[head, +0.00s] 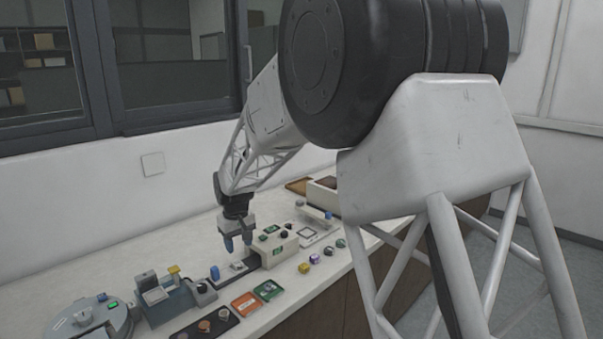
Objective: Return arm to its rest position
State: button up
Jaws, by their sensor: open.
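My gripper (238,244) hangs at the end of my arm in the head view, pointing down over the bench (180,248). Whether the fingertips touch anything below is too small to tell. My large arm links cover the right half of the view and hide part of the bench.
A round grey machine (88,318) stands at the front left. A grey-blue device (163,298) is beside it. A dark tray (205,326), an orange box (245,305) and a green box (268,290) lie along the front edge. Small coloured pieces sit further right. The wall is behind.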

jog(key=s+d+r+m, duration=0.1)
jog(key=s+d+r, duration=0.3)
jog(key=s+d, duration=0.3)
jog(key=s+d+r+m+t, duration=0.1)
jog(key=s+d+r+m, duration=0.1)
jog(key=s+d+r, duration=0.5)
jog(key=s+d+r+m, duration=0.1)
jog(key=s+d, duration=0.4)
jog(key=d, duration=0.5)
jog(key=s+d+m, duration=0.1)
jog(key=s+d, duration=0.3)
jog(key=s, duration=0.4)
jog(key=s+d+f+m, duration=0.1)
jog(key=s+d, duration=0.3)
jog(key=s, duration=0.4)
jog(key=s+d+f+m+t, duration=0.1)
jog(key=s+d, duration=0.4)
jog(key=s, duration=0.3)
jog(key=shift+s+f+m, duration=0.2)
jog(key=shift+s+m, duration=0.2)
